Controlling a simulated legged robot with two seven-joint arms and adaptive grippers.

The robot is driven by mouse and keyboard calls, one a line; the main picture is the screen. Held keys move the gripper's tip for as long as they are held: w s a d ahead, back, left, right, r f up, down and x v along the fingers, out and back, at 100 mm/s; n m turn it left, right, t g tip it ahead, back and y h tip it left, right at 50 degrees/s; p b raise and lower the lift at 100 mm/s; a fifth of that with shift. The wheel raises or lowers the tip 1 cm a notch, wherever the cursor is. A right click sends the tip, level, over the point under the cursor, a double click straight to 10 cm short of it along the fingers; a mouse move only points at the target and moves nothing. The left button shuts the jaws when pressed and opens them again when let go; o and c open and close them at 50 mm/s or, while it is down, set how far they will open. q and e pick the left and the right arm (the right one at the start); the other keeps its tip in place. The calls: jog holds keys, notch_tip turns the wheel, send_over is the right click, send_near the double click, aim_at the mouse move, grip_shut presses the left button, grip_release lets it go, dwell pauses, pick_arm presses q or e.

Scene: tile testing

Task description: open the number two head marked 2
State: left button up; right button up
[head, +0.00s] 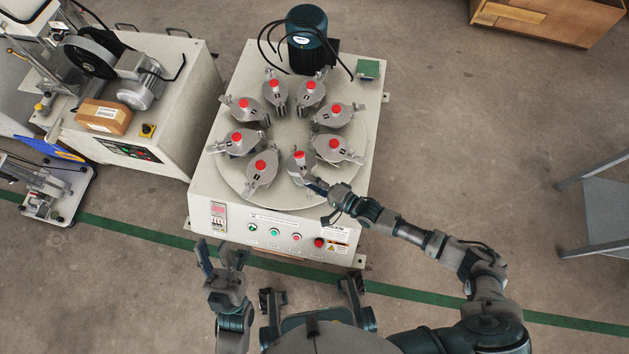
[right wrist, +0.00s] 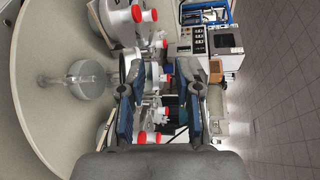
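The round grey turntable (head: 228,168) carries a ring of several grey metal heads with red knobs. The number markings are too small to read, so I cannot tell which head is 2. My right gripper (head: 317,187) is at the front head (head: 299,165), close to its lower right side; contact is unclear. In the right wrist view, the right gripper (right wrist: 160,75) has its two blue-padded fingers apart, with grey head parts and red knobs seen between and beyond them. My left gripper (head: 221,256) is open and empty, in front of the machine's lower left corner.
The white machine base (head: 204,190) has a front panel with buttons, and a dark motor (head: 306,35) stands behind the turntable. Another machine (head: 180,120) stands at the left. A grey metal stand (head: 605,210) is at the right. The floor right of the machine is clear.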

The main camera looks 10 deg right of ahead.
jog(key=v, duration=1.2)
dwell(0.4)
